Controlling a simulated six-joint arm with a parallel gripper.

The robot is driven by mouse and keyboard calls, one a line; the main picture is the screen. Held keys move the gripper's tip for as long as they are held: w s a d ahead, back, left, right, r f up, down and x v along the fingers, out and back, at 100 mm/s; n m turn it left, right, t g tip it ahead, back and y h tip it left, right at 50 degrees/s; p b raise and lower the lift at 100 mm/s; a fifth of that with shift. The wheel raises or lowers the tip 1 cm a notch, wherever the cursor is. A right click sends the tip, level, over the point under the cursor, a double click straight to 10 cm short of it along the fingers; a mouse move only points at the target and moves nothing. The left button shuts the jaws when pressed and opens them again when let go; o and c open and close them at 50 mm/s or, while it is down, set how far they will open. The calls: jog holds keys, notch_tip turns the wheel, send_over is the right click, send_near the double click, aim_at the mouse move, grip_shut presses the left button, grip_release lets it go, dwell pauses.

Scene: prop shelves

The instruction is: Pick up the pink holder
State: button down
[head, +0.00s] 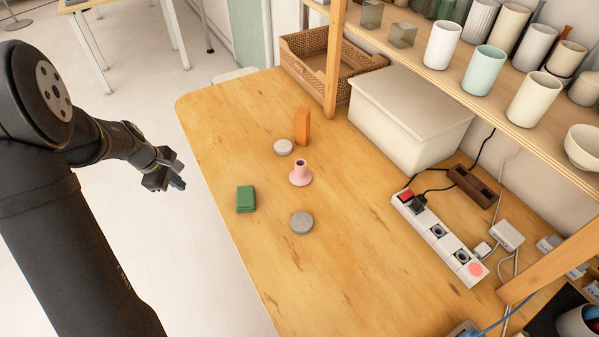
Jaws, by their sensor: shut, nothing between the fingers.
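The pink holder (300,174) stands upright on the wooden table, with a wide round base and a narrow neck with a dark opening. My gripper (177,184) is off to the left of the holder, beyond the table's left edge and above the floor. It is shut and empty, well apart from the holder.
Near the holder are an orange block (302,127), a pale round disc (283,147), a green block (246,199) and a grey disc (302,223). A white box (410,115), a power strip (440,238) and a shelf (480,87) with cups stand right. The front table area is clear.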

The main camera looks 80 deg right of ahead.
jog(key=c, duration=0.9)
grip_release()
jog(key=shift+c, duration=0.2)
